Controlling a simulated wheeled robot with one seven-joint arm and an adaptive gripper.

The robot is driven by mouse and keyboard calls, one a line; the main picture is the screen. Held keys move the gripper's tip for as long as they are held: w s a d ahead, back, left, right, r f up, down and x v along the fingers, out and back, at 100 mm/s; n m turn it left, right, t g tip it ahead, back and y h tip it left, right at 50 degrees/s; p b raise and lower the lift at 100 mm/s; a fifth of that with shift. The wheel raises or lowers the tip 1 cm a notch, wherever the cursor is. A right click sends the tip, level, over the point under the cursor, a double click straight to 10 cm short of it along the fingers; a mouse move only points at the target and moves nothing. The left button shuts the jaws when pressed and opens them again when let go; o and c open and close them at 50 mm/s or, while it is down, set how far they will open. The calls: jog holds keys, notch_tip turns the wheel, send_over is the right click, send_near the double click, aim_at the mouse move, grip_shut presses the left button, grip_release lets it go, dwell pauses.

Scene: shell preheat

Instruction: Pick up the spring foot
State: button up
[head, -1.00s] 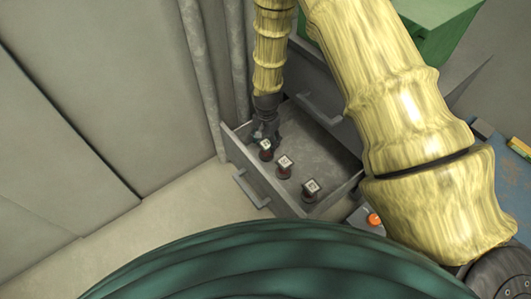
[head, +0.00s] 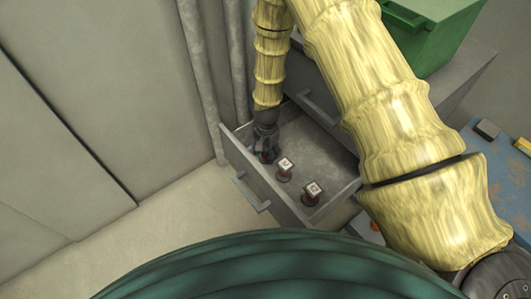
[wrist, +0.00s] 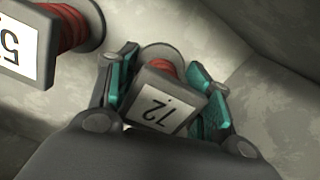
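Several spring feet, each a dark block with a white label on a red coil and round base, stand upright in the open drawer (head: 240,165). My gripper (head: 266,156) is down over the leftmost one, which it mostly hides in the head view. In the wrist view that spring foot (wrist: 160,105) has an upside-down label that seems to read 7.2. My gripper's teal pads (wrist: 165,95) flank its block on both sides. They look open with narrow gaps; contact is not clear. Two other spring feet, the middle one (head: 284,170) and the right one (head: 312,193), stand apart from it.
One neighbouring spring foot (wrist: 50,40) is close to the left finger in the wrist view. The drawer walls stand close around my gripper. A green container (head: 435,35) is on the grey cabinet, and a blue surface (head: 500,165) lies at the right.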

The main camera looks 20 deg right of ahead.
jog(key=c, duration=0.8)
jog(key=shift+r, duration=0.1)
jog(key=shift+c, duration=0.2)
